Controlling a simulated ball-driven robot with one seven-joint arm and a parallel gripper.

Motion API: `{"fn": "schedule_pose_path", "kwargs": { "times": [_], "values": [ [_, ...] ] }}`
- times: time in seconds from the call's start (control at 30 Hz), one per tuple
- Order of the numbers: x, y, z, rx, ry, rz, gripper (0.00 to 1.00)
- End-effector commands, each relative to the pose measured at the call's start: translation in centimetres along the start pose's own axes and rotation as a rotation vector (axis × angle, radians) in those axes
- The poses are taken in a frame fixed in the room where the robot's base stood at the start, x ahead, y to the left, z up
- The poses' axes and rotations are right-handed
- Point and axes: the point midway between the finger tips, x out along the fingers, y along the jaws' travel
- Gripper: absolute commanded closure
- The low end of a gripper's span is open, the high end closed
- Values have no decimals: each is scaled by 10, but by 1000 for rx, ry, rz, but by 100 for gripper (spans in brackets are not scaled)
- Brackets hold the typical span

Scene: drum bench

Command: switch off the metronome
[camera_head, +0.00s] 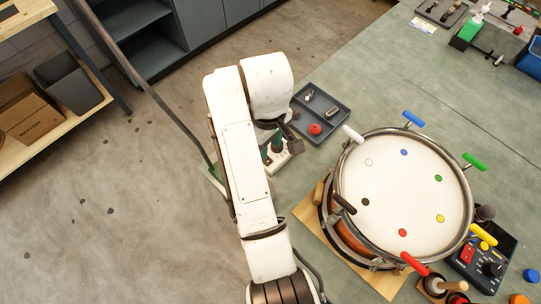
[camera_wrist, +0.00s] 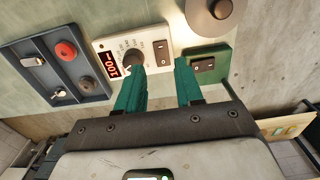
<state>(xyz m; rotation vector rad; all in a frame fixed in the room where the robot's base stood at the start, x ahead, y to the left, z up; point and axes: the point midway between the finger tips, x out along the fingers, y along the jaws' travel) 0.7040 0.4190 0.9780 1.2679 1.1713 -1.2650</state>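The metronome is a small white box (camera_wrist: 159,30) with a lit red display (camera_wrist: 110,62), a dark round dial (camera_wrist: 133,58) and small dark switches (camera_wrist: 162,50) on its face. In the head view it shows partly as a white box (camera_head: 294,147) beside my gripper, on the bench's left edge. My gripper (camera_wrist: 160,66) has two green fingers, spread apart with nothing between them. The left fingertip lies over or close to the dial in the wrist view; I cannot tell if they touch. My gripper (camera_head: 272,147) is partly hidden by my arm in the head view.
A grey tray (camera_head: 340,106) with a red knob (camera_head: 315,129) and small parts lies beside the metronome. A green box with dark switches (camera_wrist: 207,65) is close to the right finger. A drum (camera_head: 400,185) with coloured handles stands to the right on a wooden board.

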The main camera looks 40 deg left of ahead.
Motion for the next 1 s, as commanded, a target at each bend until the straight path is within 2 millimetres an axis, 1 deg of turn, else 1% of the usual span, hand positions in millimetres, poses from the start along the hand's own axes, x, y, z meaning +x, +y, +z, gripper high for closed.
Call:
{"fn": "schedule_pose_path", "kwargs": {
  "times": [0.1, 0.2, 0.3, 0.4, 0.57, 0.83, 1.0],
  "values": [
    [22, -2, 2, 0, -6, -4, 64],
    [40, -1, 1, 0, -6, -4, 64],
    [54, -1, 1, 0, -4, -3, 64],
    [65, -1, 1, 0, -3, -2, 64],
    [73, -1, 1, 0, -2, -1, 64],
    [74, -1, 1, 0, -2, -1, 64],
    [74, -1, 1, 0, -1, -1, 80]
  ]
}}
